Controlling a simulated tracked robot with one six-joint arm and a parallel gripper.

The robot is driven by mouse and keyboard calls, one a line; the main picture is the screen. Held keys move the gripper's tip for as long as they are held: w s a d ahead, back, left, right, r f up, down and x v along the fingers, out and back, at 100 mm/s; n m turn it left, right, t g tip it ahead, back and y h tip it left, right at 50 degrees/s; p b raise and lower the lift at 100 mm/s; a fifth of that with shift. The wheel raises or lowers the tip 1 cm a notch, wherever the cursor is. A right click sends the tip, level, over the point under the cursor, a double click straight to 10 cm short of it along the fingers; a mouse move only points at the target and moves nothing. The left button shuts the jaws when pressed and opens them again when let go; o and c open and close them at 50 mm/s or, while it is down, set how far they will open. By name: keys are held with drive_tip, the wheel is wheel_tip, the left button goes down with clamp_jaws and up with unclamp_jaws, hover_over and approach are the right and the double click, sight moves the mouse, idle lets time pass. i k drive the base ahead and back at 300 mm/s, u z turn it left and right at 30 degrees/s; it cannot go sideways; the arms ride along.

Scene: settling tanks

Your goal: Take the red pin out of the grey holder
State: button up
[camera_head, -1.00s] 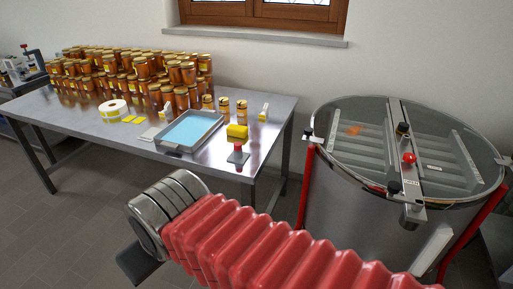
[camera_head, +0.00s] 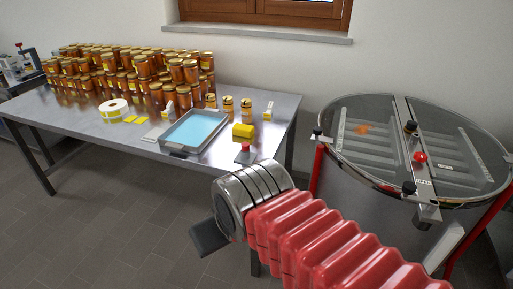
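A small red piece (camera_head: 245,147), which looks like the red pin, stands upright on a small grey base (camera_head: 245,158), which looks like its holder, near the front right of the steel table. A yellow block (camera_head: 243,130) shows directly above the red piece; I cannot tell if it rests on it or stands behind. My gripper (camera_head: 208,238) shows only as a dark part below the metal wrist, in front of the table edge, apart from the red piece. Its fingertips are hidden, and I see nothing held. A second red knob (camera_head: 420,157) sits on the drum's crossbar.
The steel table (camera_head: 85,115) holds many honey jars (camera_head: 125,75), a label roll (camera_head: 115,108) and a blue-bottomed tray (camera_head: 222,142) left of the red piece. A large steel drum (camera_head: 365,215) with a clear lid stands right. Floor in front is free.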

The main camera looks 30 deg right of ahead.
sight(245, 145)
drive_tip(key=u, duration=0.05)
drive_tip(key=i, duration=1)
drive_tip(key=z, duration=0.1)
